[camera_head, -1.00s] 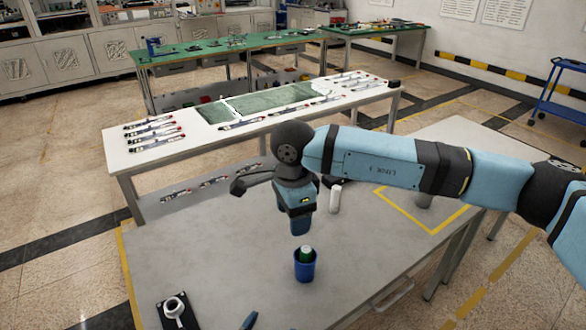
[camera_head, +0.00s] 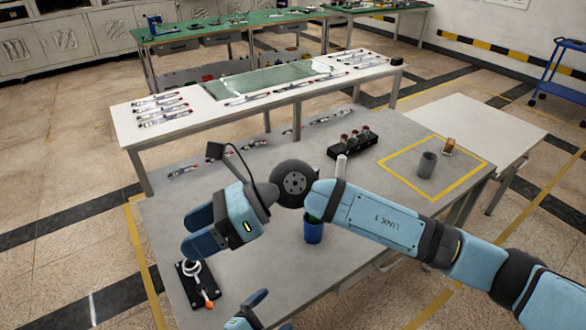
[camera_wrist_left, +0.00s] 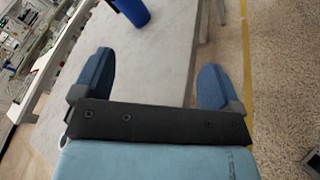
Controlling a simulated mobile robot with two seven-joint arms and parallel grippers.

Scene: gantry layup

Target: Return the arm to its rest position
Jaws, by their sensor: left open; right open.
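My right arm reaches in from the right in the head view. My left gripper (camera_head: 248,310) shows only partly at the bottom edge of the head view. In the left wrist view its two blue fingers (camera_wrist_left: 155,85) are wide apart with nothing between them. A blue cup (camera_head: 313,232) with something green in it stands on the table, its top partly hidden by my right arm.
A white cylinder (camera_head: 341,168) and a black rack of bottles (camera_head: 352,145) stand behind my right arm. A grey cup (camera_head: 427,165) and a small brown item (camera_head: 448,146) are at the yellow-taped square. A white bench (camera_head: 200,128) stands behind.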

